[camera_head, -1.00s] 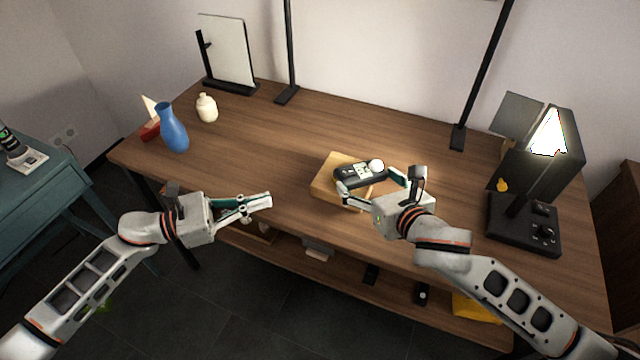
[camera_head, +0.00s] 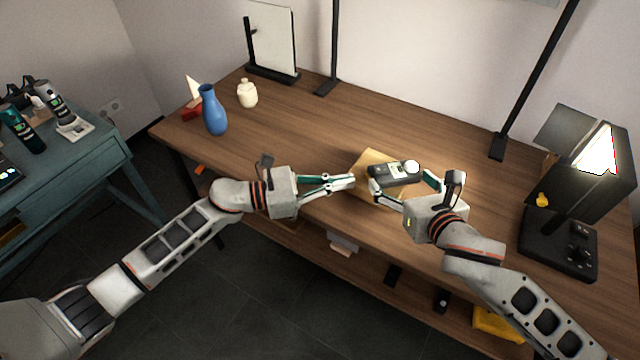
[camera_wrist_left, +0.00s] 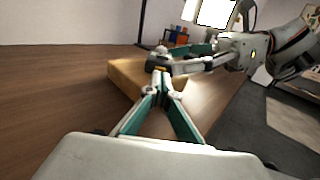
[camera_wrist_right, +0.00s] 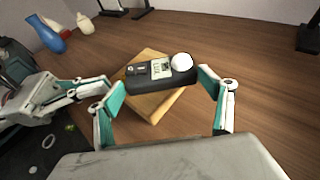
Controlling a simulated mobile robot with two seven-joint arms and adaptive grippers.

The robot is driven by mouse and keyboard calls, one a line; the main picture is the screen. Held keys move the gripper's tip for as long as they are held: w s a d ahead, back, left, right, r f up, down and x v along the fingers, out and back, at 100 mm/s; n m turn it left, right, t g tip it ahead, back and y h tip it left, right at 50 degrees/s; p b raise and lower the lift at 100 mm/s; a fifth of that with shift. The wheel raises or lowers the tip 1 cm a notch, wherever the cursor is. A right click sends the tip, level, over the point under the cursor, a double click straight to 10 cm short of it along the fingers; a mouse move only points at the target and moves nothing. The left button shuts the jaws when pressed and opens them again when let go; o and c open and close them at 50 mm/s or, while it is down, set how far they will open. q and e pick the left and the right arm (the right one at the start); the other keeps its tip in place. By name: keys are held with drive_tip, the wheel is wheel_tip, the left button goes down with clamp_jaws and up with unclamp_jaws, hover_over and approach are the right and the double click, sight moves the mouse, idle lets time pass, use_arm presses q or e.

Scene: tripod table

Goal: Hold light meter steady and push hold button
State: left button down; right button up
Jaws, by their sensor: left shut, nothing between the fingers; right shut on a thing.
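The light meter (camera_head: 394,173) is a dark handheld box with a white dome and a pale display. The hold button is too small to make out.
A lamp box (camera_head: 590,160) stands at the right. The table is clear behind the block.

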sight(366, 179)
use_arm(q)
drive_tip(key=shift+x, duration=1.2)
use_arm(e)
drive_tip(key=shift+f, duration=0.1)
use_arm(q)
drive_tip(key=shift+x, duration=0.95)
use_arm(e)
drive_tip(key=shift+s+a, duration=0.1)
drive_tip(key=shift+a, duration=0.1)
use_arm(q)
drive_tip(key=shift+s+a, duration=0.15)
drive_tip(key=shift+a, duration=0.15)
drive_tip(key=v, duration=1.1)
drive_tip(key=shift+a, duration=0.35)
use_arm(e)
drive_tip(key=shift+d, duration=0.25)
